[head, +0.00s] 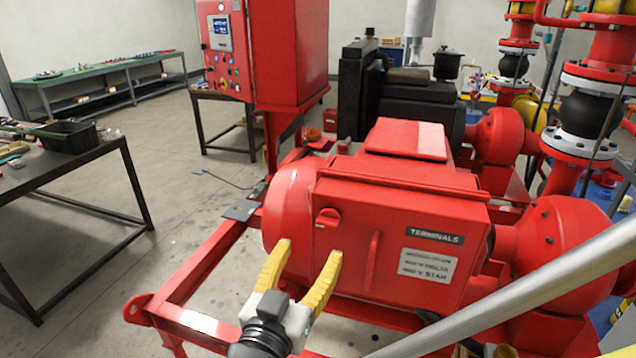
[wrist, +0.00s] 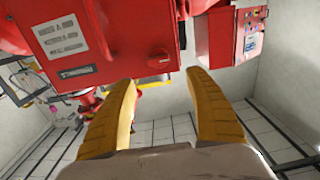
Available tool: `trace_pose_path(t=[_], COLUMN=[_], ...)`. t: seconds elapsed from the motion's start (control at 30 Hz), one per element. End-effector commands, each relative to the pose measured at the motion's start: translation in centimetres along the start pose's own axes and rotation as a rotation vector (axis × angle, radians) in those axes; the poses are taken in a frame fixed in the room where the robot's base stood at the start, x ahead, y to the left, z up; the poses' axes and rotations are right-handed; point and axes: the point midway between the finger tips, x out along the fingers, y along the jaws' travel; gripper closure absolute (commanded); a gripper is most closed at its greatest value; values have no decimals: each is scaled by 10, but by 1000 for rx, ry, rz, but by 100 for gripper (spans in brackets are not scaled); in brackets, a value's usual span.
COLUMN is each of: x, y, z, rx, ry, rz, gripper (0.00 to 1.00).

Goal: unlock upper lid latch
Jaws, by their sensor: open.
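The red terminal box (head: 400,245) on the pump skid has a front lid with a "TERMINALS" label (head: 434,235) and a pale text plate (head: 427,265). A red latch knob (head: 328,217) sits at the lid's upper left, and a red vertical bar handle (head: 373,258) is to its right. My gripper (head: 309,247) has two yellow fingers, spread open and empty, just below the latch in the head view. In the wrist view, upside down, the latch (wrist: 158,62) shows ahead, between the fingertips (wrist: 160,82). I see no contact with it. The lid appears shut.
A red control cabinet (head: 268,50) stands behind at the upper left. Red skid rails (head: 205,265) run along the near left. A dark-topped table (head: 65,170) is at the far left, with bare floor between. Red pipes and pump casings (head: 565,240) fill the right.

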Motion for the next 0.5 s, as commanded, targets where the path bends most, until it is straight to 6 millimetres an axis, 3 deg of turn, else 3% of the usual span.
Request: trace_pose_path(t=[0.5], x=[91], y=[2], z=[3], rx=[-3], ry=[-3], rz=[5], gripper=[37])
